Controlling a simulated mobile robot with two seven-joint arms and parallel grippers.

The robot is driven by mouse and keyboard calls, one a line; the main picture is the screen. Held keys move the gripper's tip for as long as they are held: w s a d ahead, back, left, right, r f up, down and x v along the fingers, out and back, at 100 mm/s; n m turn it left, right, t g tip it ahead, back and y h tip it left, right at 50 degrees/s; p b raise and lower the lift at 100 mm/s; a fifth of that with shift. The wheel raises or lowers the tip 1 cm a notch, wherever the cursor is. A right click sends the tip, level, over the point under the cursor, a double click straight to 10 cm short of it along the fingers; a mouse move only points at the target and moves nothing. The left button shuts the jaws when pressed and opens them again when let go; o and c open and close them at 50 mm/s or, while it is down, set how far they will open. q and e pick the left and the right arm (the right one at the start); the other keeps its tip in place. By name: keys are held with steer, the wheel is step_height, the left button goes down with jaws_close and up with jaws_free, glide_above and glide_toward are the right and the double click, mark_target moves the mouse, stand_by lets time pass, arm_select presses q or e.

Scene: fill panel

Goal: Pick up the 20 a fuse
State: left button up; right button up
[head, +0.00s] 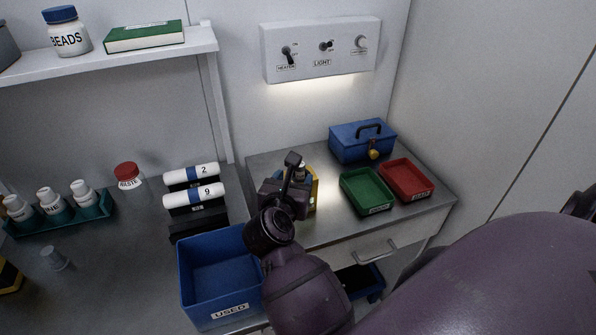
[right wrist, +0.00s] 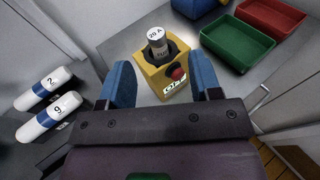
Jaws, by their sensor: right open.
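The 20 A fuse (right wrist: 157,40) is a grey-white cylinder with "20 A" on its pale top. It stands upright in a yellow block (right wrist: 153,79) with a red button (right wrist: 176,74) and a white label on its front. My right gripper (right wrist: 160,66) is open. Its two blue fingers lie left and right of the block in the wrist view, with the fuse beyond and between them, apart from both. In the head view my right gripper (head: 291,178) hides most of the yellow block (head: 316,187) and the fuse. My left gripper is not in view.
A green tray (head: 366,190), a red tray (head: 407,179) and a blue toolbox (head: 362,141) stand right of the block. A blue USED bin (head: 218,277) and white rolls numbered 2 (head: 191,176) and 9 (head: 194,196) are left. A switch panel (head: 320,48) hangs above.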

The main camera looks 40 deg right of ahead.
mark_target(298, 181)
steer(key=shift+a+f+p+x, duration=0.15)
steer(key=shift+p+x, duration=0.1)
steer(key=shift+x, duration=1.6)
steer(key=shift+a+f+p+x, duration=0.1)
steer(key=shift+f+p+x, duration=0.15)
steer(key=shift+x, duration=1.65)
steer(key=shift+w, duration=0.15)
steer(key=c, duration=1)
steer(key=shift+c, duration=0.2)
